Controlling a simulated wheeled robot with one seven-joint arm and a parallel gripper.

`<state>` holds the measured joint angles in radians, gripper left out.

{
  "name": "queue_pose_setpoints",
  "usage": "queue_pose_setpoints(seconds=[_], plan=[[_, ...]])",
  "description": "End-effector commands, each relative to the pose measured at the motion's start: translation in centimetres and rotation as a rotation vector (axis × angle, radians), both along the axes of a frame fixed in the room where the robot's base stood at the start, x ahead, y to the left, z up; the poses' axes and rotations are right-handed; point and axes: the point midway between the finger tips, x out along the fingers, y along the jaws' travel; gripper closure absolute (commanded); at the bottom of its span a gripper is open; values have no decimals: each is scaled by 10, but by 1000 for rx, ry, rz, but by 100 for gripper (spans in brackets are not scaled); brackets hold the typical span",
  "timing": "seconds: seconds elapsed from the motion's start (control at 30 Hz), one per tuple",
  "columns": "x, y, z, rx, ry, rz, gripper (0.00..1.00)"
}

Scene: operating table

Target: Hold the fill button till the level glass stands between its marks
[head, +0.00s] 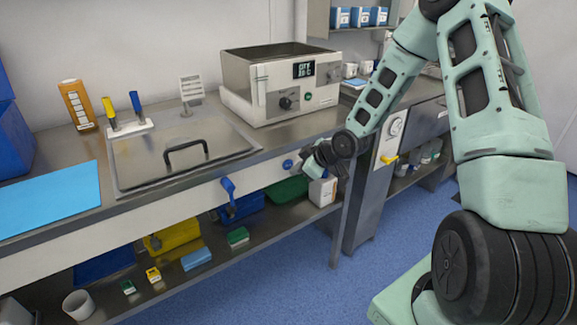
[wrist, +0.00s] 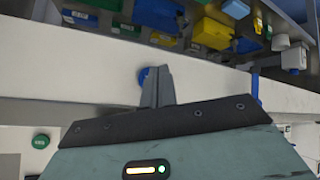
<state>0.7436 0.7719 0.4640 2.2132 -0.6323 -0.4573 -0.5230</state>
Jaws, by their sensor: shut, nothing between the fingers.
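A round blue button (head: 287,164) sits on the pale front panel under the counter; I take it for the fill button. It also shows in the wrist view (wrist: 143,76), partly hidden behind my fingers. My gripper (head: 308,163) is shut and empty, its tips at or just beside this button; I cannot tell whether they touch or press it. The closed fingers (wrist: 159,76) point at the panel in the wrist view. I cannot make out a level glass or its marks in either view.
A blue lever tap (head: 228,187) sticks out left of the button. Above are a lidded basin (head: 150,165) and a white device (head: 280,85) with a display and knob. A lower shelf holds coloured boxes. A steel cabinet (head: 372,185) stands right of my gripper.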

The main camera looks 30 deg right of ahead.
Motion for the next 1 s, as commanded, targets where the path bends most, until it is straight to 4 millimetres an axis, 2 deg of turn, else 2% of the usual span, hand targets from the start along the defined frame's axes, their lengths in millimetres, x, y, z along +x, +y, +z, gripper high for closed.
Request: queue_pose_setpoints(seconds=[0.33, 1.0], plan=[[8, 0, 0, 0, 0, 0, 100], [12, 0, 0, 0, 0, 0, 100]])
